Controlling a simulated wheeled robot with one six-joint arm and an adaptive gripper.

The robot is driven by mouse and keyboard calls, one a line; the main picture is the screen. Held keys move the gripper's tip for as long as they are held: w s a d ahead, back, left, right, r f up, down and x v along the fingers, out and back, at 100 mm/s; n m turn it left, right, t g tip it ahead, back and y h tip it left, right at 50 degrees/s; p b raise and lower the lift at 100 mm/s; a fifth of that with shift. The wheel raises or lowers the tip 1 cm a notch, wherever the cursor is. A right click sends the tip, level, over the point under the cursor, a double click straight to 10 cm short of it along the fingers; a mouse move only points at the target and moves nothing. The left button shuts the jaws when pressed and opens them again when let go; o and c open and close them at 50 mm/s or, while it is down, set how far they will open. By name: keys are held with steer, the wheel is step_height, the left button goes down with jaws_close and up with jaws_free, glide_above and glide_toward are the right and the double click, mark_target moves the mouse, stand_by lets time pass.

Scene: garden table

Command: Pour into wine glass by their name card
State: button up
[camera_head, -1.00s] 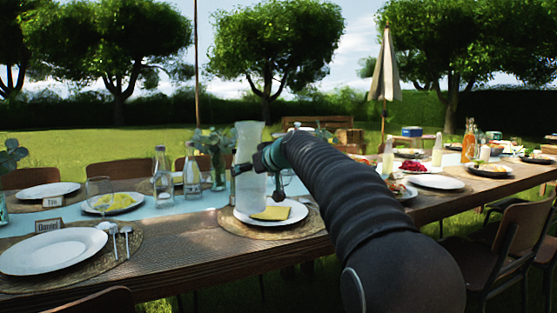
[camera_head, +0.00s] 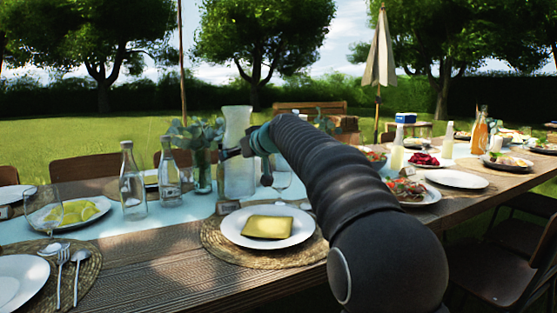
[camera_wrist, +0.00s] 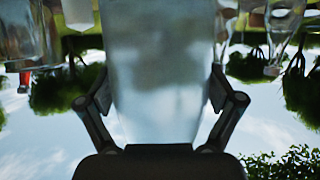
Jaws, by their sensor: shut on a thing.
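A tall frosted carafe (camera_head: 238,120) stands upright behind the near plate in the head view. My gripper (camera_head: 236,153) is shut on it, and in the wrist view the carafe (camera_wrist: 158,75) fills the space between the two fingers. I cannot tell whether its base touches the table. A wine glass (camera_head: 42,207) stands at the left by a plate of yellow food. Another wine glass (camera_head: 283,172) is partly hidden behind my arm. A small name card (camera_head: 228,207) stands behind the near plate; its writing is not legible. Another card (camera_head: 5,212) shows at the left edge.
The near plate (camera_head: 238,228) with a yellow napkin sits on a woven mat. Two glass bottles (camera_head: 132,185) (camera_head: 168,172) and a vase of leaves (camera_head: 202,170) stand left of the carafe. Food plates and an orange bottle (camera_head: 479,136) are at the right. Chairs line the table (camera_head: 160,265).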

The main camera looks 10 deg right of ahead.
steer(key=shift+s+r, duration=0.1)
steer(key=shift+r, duration=0.15)
